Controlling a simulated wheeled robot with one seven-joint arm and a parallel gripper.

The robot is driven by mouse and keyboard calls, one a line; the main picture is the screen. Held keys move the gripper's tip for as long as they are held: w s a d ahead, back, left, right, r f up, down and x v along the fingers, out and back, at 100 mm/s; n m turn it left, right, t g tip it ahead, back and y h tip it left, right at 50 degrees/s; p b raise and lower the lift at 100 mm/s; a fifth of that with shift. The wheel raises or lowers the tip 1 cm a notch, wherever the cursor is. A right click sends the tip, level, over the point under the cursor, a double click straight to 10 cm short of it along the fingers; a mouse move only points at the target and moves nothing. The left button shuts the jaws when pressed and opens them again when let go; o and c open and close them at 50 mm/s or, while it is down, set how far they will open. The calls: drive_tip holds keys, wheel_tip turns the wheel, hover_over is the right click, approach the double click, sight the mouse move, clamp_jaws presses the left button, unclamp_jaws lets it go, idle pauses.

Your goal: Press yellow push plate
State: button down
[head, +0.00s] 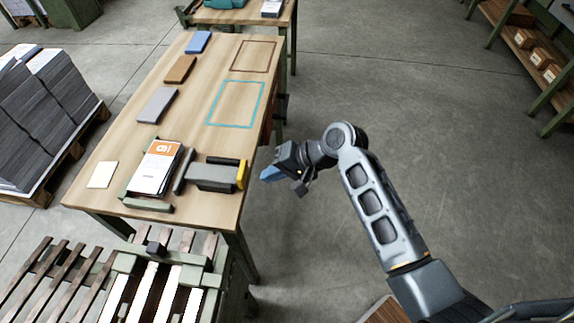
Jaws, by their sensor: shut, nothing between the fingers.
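The yellow push plate (242,174) is an upright plate at the right end of a grey-green press block (213,176), by the table's right edge. My gripper (267,176) is at the right of the plate, shut and empty, with blue fingertips pointing left toward it. A small gap seems to show between the fingertips and the plate; I cannot tell contact for sure. Left of the block stands a dark upright plate (184,171), and beyond it a stack of printed sheets (157,168) with an orange and white cover sits in a green corner frame (147,204).
The wooden table (205,120) carries a grey (158,105), a brown (180,69) and a blue (198,42) block, a pale card (102,174), and cyan (236,103) and brown (253,56) outlines. A slatted rack (160,285) stands in front. Open floor (440,150) lies at the right.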

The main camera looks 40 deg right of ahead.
drive_tip(key=shift+w+a+r, duration=0.15)
drive_tip(key=shift+w+a, duration=1.15)
